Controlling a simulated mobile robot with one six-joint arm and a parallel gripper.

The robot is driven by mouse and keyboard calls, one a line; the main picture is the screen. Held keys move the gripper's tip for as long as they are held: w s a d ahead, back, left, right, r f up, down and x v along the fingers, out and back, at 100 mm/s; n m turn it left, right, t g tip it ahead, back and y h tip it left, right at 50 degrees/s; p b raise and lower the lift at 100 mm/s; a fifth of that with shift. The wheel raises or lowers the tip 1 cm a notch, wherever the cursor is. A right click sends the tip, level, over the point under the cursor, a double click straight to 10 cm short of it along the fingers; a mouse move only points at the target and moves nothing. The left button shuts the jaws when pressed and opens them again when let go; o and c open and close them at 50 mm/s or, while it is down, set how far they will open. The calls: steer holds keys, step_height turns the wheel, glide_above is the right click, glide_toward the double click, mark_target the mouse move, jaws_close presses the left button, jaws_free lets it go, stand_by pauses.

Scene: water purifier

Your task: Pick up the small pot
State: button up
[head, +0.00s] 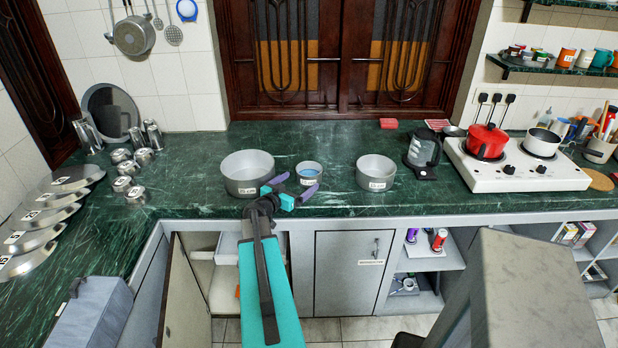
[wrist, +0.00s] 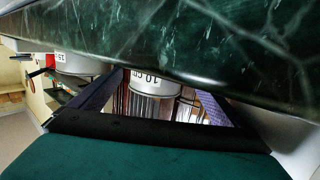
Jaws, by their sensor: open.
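The small pot (head: 309,174) is a grey metal pot with a bluish inside. It stands upright on the green counter between a large pot (head: 248,172) and a medium pot (head: 376,172). My gripper (head: 300,182) is open at the front of the small pot, its purple fingers spread to either side of it. In the wrist view the small pot (wrist: 152,86), with a label reading 10, shows between the two fingers (wrist: 160,84). I cannot tell whether the fingers touch it. Its lower front is partly hidden by my gripper in the head view.
The green counter (head: 200,150) has free room behind the pots. A dark kettle (head: 423,152) and a white stove (head: 515,172) with a red pot (head: 487,140) stand to the right. A cabinet door (head: 190,300) stands open below.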

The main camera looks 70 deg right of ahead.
mark_target(302, 180)
steer(key=shift+d, duration=0.1)
steer(key=shift+p+x, duration=0.7)
steer(key=shift+x, duration=0.8)
steer(key=shift+s+x, duration=0.2)
steer(key=shift+x, duration=0.8)
steer(key=shift+c, duration=0.2)
steer(key=c, duration=1.3)
steer(key=shift+r, duration=0.3)
step_height(302, 180, up, 9)
steer(key=shift+b, duration=0.3)
steer(key=shift+r, duration=0.2)
